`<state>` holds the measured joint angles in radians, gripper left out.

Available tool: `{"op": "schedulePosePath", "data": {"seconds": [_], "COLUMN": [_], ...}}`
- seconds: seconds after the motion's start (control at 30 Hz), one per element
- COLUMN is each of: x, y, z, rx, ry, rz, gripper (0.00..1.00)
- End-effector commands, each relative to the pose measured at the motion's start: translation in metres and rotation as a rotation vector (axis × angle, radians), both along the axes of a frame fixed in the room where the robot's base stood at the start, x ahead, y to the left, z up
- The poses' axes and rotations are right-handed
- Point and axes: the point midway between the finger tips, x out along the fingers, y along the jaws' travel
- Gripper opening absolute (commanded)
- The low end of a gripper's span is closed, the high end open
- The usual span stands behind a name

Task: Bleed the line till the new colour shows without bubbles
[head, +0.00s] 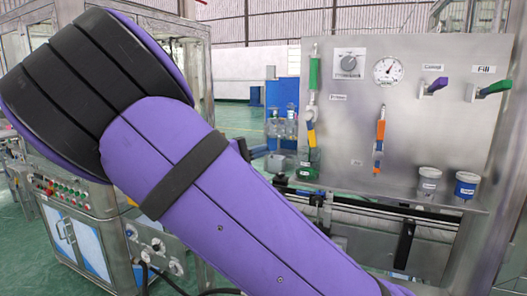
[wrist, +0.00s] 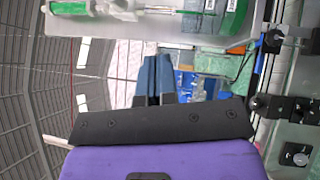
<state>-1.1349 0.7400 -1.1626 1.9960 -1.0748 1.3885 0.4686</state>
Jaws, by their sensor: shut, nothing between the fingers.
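An upright sight tube (head: 313,75) with green in it is fixed at the panel's left. A valve with a yellow and blue handle (head: 311,131) sits below it, above a clear jar (head: 308,165) with green liquid. The wrist view is turned sideways; the tube (wrist: 165,9) and green jar (wrist: 229,18) cross its top. My gripper (wrist: 156,58) points toward them with its two fingers together and empty, apart from the tube and jar. In the head view my purple arm hides it. Bubbles are too small to tell.
The steel panel (head: 335,135) also carries a gauge (head: 388,70), a knob (head: 348,63), an orange and blue handle (head: 380,138), a purple lever (head: 433,87) and a green Fill lever (head: 494,88). Two cups (head: 429,180) (head: 467,186) sit lower right. A rail (head: 360,203) runs below.

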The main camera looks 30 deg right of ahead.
Motion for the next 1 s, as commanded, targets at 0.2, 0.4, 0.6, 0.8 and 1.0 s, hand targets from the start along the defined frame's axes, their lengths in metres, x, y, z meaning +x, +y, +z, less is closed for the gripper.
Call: {"op": "schedulePosePath", "data": {"seconds": [0.2,0.4,0.6,0.8,1.0], "x": [-0.005,-0.011,-0.031,-0.038,-0.038], "y": [-0.042,-0.075,-0.089,-0.094,-0.094], "z": [0.007,0.013,0.019,0.021,0.021], "rx": [0.001,0.003,0.004,0.002,0.002], "ry": [0.001,0.0,-0.001,0.001,0.001], "rz": [-0.005,-0.003,-0.001,0.0,-0.001], "gripper": [0.0,0.0,0.0,0.0,0.0]}}
